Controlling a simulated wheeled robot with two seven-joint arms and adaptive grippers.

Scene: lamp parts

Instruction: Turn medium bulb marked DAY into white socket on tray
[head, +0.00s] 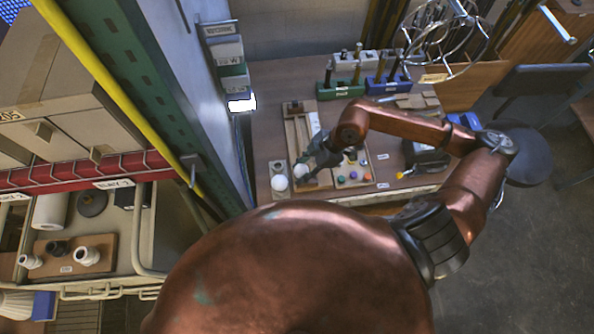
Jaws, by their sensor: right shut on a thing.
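My right gripper (305,165) reaches over the workbench, its fingers pointing down and left. It is shut on a white round bulb (301,171) above the wooden tray. Any marking on the bulb is too small to read. A second white bulb (279,183) stands at the tray's left side. On the cart at the left, a brown board (70,268) holds a white socket (87,256), another white fitting (30,262) and a dark one (57,248). My left gripper is not in view.
A green shelf upright (130,80) stands between the cart and workbench.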

